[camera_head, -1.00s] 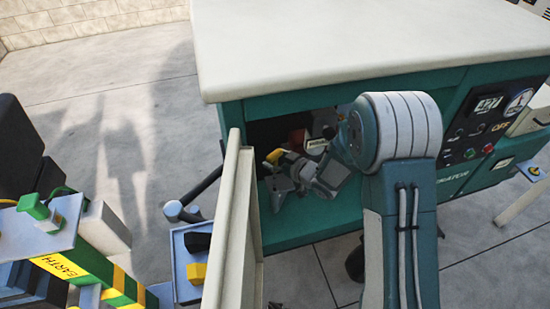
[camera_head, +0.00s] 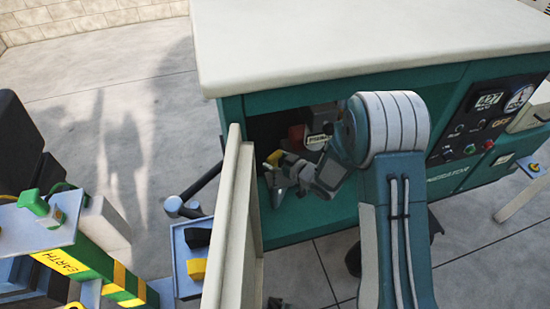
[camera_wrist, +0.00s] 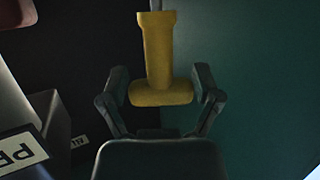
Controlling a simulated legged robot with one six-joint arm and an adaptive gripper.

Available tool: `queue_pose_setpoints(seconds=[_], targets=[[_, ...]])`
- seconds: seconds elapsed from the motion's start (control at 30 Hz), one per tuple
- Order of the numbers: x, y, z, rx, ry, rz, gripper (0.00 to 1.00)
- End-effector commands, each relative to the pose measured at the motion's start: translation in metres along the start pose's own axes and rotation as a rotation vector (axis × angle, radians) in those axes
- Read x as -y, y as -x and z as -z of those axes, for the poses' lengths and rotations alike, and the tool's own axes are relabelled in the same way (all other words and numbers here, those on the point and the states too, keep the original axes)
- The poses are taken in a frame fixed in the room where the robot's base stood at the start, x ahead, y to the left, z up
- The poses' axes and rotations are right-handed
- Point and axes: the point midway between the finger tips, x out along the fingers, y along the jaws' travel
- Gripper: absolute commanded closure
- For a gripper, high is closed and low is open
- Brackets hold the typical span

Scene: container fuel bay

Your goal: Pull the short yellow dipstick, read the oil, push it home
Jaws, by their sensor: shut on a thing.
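The yellow dipstick's T-shaped handle (camera_wrist: 158,55) stands in the middle of the wrist view, its crossbar towards me. A thin grey piece shows beyond it at the top edge. My gripper (camera_wrist: 161,88) is shut on the crossbar, one finger at each side. In the head view my gripper (camera_head: 277,178) is inside the open bay of the green generator (camera_head: 310,222). A yellow patch of the handle (camera_head: 274,157) shows at its tip. The rest of the dipstick and any oil mark are hidden, so I cannot tell how far it is out.
The open cream door (camera_head: 235,220) stands close left of my gripper. The pale generator top (camera_head: 370,40) overhangs the bay. A red block (camera_head: 296,136) and a labelled box (camera_head: 317,141) are behind my gripper. A blue tray (camera_head: 190,288) and the earth post (camera_head: 95,275) are left.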

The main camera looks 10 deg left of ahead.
Motion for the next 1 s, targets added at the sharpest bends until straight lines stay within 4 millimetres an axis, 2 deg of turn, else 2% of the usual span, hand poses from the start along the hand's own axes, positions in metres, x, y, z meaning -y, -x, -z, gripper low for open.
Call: queue_pose_setpoints(seconds=[1.0], targets=[[0.0, -0.007, -0.022, -0.001, 0.0, 0.0, 0.65]])
